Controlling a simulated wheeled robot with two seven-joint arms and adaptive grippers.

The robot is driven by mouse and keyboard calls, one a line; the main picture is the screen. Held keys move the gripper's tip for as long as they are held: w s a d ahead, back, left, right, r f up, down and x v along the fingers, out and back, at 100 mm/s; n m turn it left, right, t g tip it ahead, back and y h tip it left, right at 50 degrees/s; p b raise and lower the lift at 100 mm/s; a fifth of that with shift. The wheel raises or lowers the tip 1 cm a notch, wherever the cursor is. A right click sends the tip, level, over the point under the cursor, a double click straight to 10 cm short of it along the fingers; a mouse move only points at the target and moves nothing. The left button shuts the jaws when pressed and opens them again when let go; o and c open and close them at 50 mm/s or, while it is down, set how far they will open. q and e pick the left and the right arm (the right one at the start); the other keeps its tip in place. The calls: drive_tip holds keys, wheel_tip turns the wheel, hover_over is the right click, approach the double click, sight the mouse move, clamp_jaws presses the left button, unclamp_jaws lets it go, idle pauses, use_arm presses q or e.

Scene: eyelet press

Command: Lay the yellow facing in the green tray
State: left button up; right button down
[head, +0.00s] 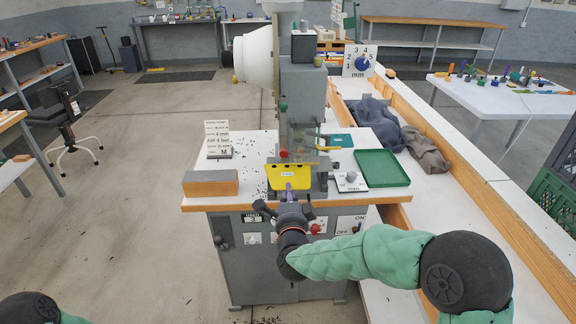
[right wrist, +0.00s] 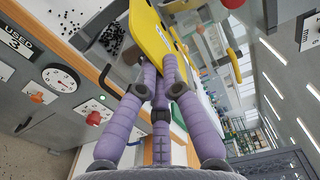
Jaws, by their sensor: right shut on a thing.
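The yellow facing (head: 272,178) is a flat plate with a pale label, at the front of the press above the table's front edge. My right gripper (head: 289,190) is shut on its near edge; the purple fingers (right wrist: 160,72) meet at the yellow facing (right wrist: 150,38) in the right wrist view. Whether the facing touches the press behind it, I cannot tell. The green tray (head: 382,168) lies flat and empty on the table, right of the facing and apart from it. My left gripper is out of view; only a bit of my left arm shows at bottom left.
The grey press column (head: 303,100) stands behind the facing. A small white block with a grey knob (head: 351,181) sits between press and tray. A wood-and-grey block (head: 210,184) and a sign (head: 217,140) are at left.

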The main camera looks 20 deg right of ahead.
drive_tip(key=v, duration=0.8)
idle(0.7)
drive_tip(key=shift+w, duration=0.1)
drive_tip(key=a+f+n+y+p, duration=0.3)
drive_tip(key=f+y, duration=0.2)
drive_tip(key=f, duration=1.2)
drive_tip(key=shift+s+a+n+t+y, duration=0.25)
drive_tip(key=shift+s+n+t+y, duration=0.05)
drive_tip(key=shift+s+t, duration=0.1)
idle(0.6)
